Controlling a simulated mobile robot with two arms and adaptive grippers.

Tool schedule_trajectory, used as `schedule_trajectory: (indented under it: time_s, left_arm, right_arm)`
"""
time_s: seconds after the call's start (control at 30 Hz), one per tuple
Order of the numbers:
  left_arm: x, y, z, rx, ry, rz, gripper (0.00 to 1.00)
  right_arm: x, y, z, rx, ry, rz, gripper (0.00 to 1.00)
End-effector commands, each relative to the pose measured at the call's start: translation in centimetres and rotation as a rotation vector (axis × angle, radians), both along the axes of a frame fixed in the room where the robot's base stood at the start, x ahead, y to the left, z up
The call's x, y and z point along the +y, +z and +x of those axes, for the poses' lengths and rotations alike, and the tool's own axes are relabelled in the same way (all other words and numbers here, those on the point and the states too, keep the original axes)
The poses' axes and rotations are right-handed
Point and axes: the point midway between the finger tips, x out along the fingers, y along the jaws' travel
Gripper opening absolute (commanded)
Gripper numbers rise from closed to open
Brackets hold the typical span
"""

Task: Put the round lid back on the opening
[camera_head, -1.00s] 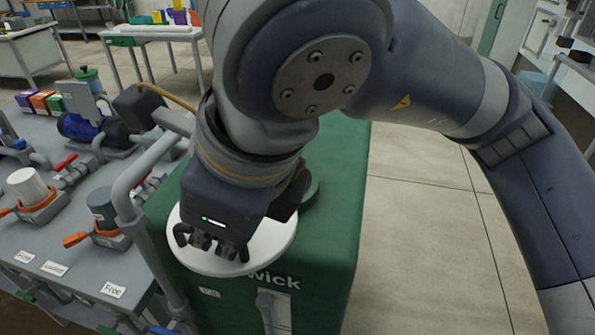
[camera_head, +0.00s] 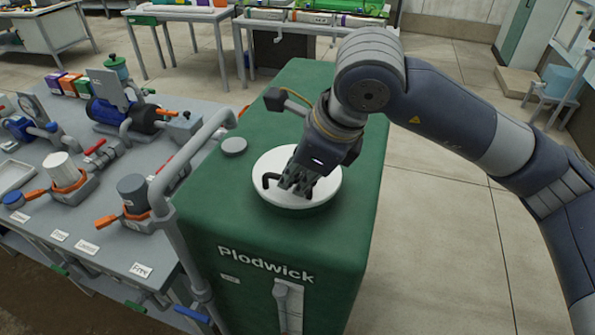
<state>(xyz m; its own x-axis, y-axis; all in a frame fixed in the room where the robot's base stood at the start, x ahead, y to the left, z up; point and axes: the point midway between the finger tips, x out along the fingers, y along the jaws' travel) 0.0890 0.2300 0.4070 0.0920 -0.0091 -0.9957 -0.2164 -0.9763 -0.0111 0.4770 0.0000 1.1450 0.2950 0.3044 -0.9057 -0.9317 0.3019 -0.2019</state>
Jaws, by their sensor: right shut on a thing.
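The round white lid (camera_head: 318,190) is over the top of the green Plodwick tank (camera_head: 345,110), flat or nearly so. My right gripper (camera_head: 292,184) points down at the lid's middle and is shut on its dark handle (camera_head: 268,180), part of which shows to the left of the fingers. The opening is not visible; the lid and gripper hide that part of the tank top. I cannot tell whether the lid touches the rim or hovers just above it. My left gripper is not in view.
A small grey cap (camera_head: 233,147) is on the tank top left of the lid. A grey pipe (camera_head: 165,205) rises along the tank's left side. The grey bench (camera_head: 110,240) at left carries pumps and orange-handled valves. The floor right of the tank is clear.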

Motion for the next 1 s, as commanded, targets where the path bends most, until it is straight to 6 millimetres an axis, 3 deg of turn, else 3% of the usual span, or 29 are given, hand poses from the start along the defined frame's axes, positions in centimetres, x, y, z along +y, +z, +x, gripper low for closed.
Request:
schedule_trajectory:
  time_s: [0.5, 0.6, 1.0]
  left_arm:
    - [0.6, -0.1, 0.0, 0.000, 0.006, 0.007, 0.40]
    - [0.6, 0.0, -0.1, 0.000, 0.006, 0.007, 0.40]
    - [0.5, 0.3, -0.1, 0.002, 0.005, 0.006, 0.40]
  right_arm:
    - [0.0, -1.3, 0.0, -0.004, -0.002, 0.002, 0.00]
    - [0.0, -1.2, 0.0, -0.003, -0.002, 0.002, 0.27]
    - [0.0, -0.9, 0.0, -0.003, -0.002, 0.002, 0.29]
